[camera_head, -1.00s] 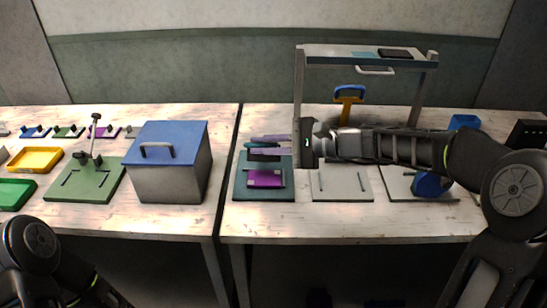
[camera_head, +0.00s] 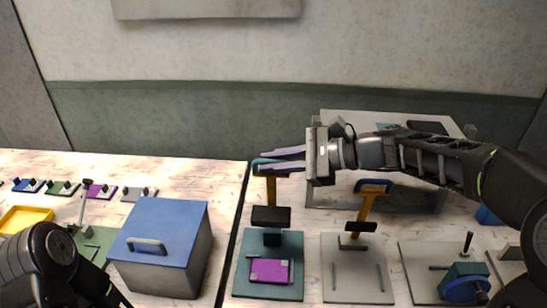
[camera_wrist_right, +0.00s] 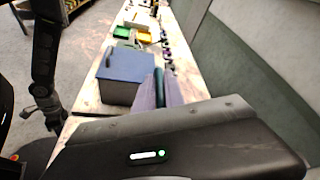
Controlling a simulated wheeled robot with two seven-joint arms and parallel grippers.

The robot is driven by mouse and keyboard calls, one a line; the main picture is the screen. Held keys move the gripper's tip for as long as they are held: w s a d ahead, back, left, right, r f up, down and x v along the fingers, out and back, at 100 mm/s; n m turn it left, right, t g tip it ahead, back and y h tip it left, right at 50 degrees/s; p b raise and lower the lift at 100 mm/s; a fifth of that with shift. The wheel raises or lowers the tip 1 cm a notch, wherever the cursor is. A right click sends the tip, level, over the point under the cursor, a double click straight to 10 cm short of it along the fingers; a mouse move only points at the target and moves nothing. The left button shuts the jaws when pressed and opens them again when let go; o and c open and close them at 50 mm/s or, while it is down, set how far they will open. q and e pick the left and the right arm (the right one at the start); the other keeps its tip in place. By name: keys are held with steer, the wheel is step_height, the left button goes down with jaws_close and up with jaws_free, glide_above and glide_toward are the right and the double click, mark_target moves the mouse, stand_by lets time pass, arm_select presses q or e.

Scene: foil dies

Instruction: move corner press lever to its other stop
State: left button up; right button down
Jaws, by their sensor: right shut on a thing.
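A press stands on a teal base plate (camera_head: 255,292) in the head view, with a purple block (camera_head: 270,270) on the plate. Its lever (camera_head: 271,190) has a yellow shaft, a teal handle at the top and a black block lower down, and stands upright. My right gripper (camera_head: 282,160) is shut on the teal handle, reaching from the right; its fingers hide part of the handle. My left gripper is out of view; only part of that arm shows.
A second press with a blue-handled yellow lever (camera_head: 366,205) stands on a grey plate right of the teal one. A blue-lidded box (camera_head: 165,230) stands left, across the gap between tables. A raised rack (camera_head: 345,120) stands behind my right arm.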

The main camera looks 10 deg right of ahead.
steer(key=shift+w+d+f, duration=0.15)
steer(key=shift+w, duration=0.1)
steer(key=c, duration=1.8)
jaws_free()
steer(key=o, duration=0.3)
steer(key=shift+w, duration=0.25)
steer(key=shift+o, duration=0.2)
steer(key=shift+s, duration=0.1)
